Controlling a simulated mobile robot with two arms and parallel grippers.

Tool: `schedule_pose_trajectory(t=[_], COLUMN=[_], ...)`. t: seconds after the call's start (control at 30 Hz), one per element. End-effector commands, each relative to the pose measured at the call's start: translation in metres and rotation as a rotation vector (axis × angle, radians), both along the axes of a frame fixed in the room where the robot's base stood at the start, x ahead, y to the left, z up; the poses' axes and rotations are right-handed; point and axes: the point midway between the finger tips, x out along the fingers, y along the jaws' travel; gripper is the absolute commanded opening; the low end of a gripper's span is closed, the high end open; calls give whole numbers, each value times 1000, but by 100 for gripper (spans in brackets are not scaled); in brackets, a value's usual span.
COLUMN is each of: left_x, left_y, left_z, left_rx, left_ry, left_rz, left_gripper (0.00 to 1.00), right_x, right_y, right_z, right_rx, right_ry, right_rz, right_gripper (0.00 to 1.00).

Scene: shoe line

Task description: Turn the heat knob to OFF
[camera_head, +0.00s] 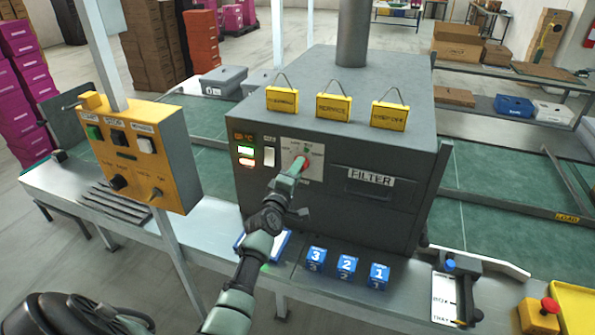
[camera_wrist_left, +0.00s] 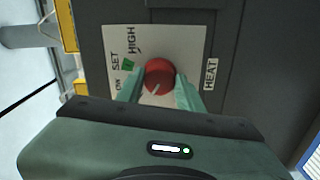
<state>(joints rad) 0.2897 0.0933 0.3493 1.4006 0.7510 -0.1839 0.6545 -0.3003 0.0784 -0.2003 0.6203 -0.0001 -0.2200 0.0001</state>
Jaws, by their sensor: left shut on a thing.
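The red heat knob (camera_head: 306,163) sits on a white dial plate (camera_head: 315,151) on the front of the dark grey oven. The plate (camera_wrist_left: 188,45) reads SET and HIGH, with a green mark beside SET; a partly hidden word is lower left. A HEAT label (camera_wrist_left: 211,75) is at its right. My left gripper (camera_head: 298,166) is shut on the knob, one finger on each side (camera_wrist_left: 159,90). OFF is not readable. My right gripper is not in view.
Left of the dial are a lit display (camera_head: 246,155) and a white switch (camera_head: 269,157). A FILTER drawer (camera_head: 371,180) is to the right. Blue numbered blocks (camera_head: 347,266) stand below on the bench. A yellow control box (camera_head: 150,150) stands at left.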

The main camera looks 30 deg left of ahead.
Motion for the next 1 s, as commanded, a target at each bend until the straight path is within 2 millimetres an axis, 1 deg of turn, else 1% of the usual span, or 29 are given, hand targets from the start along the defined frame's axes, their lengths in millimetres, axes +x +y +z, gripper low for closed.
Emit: schedule_pose_trajectory(t=[0.2,0.23,0.27,0.3,0.57,0.67,0.77,1.0], left_x=[0,0,0,0,0,-4,-14,-54], left_y=[0,0,0,0,0,-2,-4,-13], left_z=[-1,-1,-1,-1,-1,-1,-2,-3], left_rx=[-3,-3,-3,-3,-1,-2,-3,-4], left_ry=[1,1,1,1,1,1,0,2], left_rz=[-1,-1,-1,-1,0,-1,-1,1], left_gripper=[0,45,53,58,58,58,58,58], right_x=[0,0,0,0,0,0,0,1], right_y=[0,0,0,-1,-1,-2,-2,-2], right_z=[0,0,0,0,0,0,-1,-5], right_rx=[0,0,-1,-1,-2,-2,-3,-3], right_ry=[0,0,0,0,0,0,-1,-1], right_rz=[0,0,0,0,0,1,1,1], right_gripper=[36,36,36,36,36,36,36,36])
